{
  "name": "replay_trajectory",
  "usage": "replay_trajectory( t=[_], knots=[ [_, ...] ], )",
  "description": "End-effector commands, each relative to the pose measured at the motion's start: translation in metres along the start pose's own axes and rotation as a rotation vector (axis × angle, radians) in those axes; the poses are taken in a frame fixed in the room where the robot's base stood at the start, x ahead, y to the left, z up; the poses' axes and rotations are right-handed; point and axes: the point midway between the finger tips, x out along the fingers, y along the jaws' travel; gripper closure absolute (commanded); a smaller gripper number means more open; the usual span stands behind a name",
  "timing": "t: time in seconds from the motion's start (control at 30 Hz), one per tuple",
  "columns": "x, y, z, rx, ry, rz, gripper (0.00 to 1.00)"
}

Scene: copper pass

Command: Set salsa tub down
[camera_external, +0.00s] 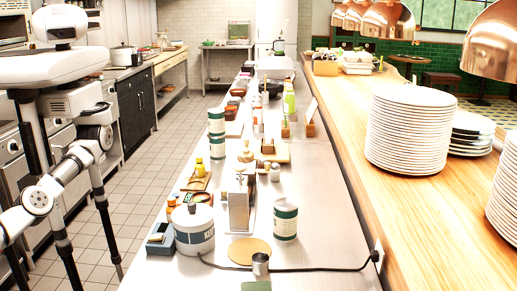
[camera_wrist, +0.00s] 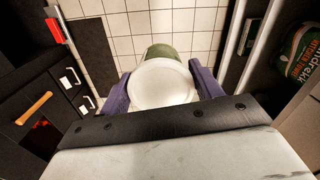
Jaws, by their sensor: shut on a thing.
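In the wrist view my gripper (camera_wrist: 161,88) has purple fingers closed on both sides of a round tub. This tub (camera_wrist: 163,85), which I take to be the salsa tub, shows a pale white round face and a green part beyond it. It is held above the tiled floor, clear of any surface there. In the external view my arm is at the far left, beside the steel counter (camera_external: 325,180). My gripper and the held tub do not show in that view.
A black cable (camera_external: 315,270) crosses the near end. Bare steel lies right of the can. Plates (camera_external: 410,130) stand on the wooden ledge.

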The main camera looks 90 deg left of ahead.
Motion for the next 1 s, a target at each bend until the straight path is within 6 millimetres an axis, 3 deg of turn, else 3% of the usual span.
replay_trajectory(
  t=[0.43,0.57,0.67,0.77,1.0],
  knots=[
    [0.000,-0.001,0.000,0.000,-0.004,0.000,0.65],
    [-0.011,-0.017,-0.007,-0.006,-0.002,-0.002,0.65],
    [-0.029,-0.046,-0.017,-0.011,0.000,-0.003,0.65],
    [-0.053,-0.088,-0.029,-0.014,0.000,-0.003,0.65],
    [-0.115,-0.205,-0.045,-0.013,0.000,-0.004,0.65]
  ],
)
